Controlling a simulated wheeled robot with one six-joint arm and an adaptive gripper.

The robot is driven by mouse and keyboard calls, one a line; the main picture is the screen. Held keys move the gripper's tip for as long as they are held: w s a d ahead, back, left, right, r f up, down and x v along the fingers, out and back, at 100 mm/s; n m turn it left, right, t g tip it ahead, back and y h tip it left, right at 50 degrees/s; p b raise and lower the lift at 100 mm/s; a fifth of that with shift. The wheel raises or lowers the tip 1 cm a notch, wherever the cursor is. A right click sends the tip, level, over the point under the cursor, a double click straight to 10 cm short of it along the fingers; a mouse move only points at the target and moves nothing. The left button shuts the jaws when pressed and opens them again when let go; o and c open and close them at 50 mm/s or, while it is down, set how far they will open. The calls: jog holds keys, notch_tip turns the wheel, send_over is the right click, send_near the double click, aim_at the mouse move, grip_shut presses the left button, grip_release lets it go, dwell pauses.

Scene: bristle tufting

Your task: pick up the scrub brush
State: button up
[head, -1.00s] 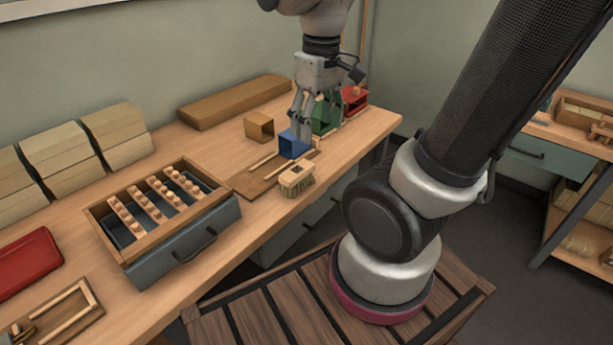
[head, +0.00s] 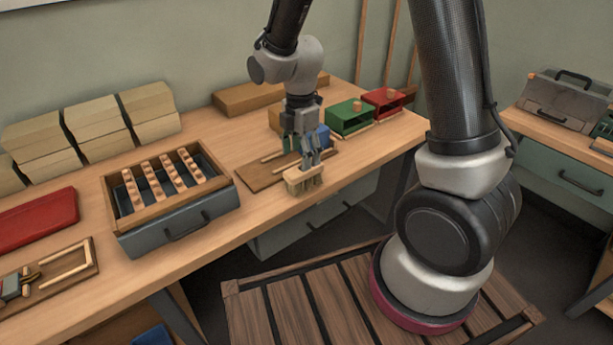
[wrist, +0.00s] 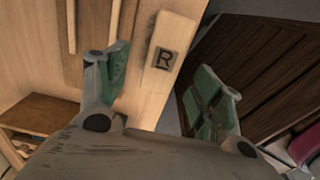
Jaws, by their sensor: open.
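The scrub brush (head: 303,181) is a pale wooden block with bristles, at the front edge of the workbench. In the wrist view its wooden back (wrist: 173,38) shows a dark letter R. My gripper (head: 309,158) is open and empty, close above the brush in the head view. In the wrist view, its green-padded fingers (wrist: 162,88) are spread, and the brush shows between and beyond their tips. I cannot tell whether a finger touches it. The fingers hide part of the brush's top in the head view.
A wooden board with sticks (head: 262,178) lies beside the brush. Blue (head: 323,136), green (head: 350,117) and red (head: 385,101) boxes stand behind it. A drawer-like crate (head: 125,222) with peg rows stands left.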

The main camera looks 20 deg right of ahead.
aim_at(304, 177)
jog(key=f, duration=0.7)
jog(key=shift+s+d, duration=0.1)
jog(key=shift+d, duration=0.3)
jog(key=c, duration=1.2)
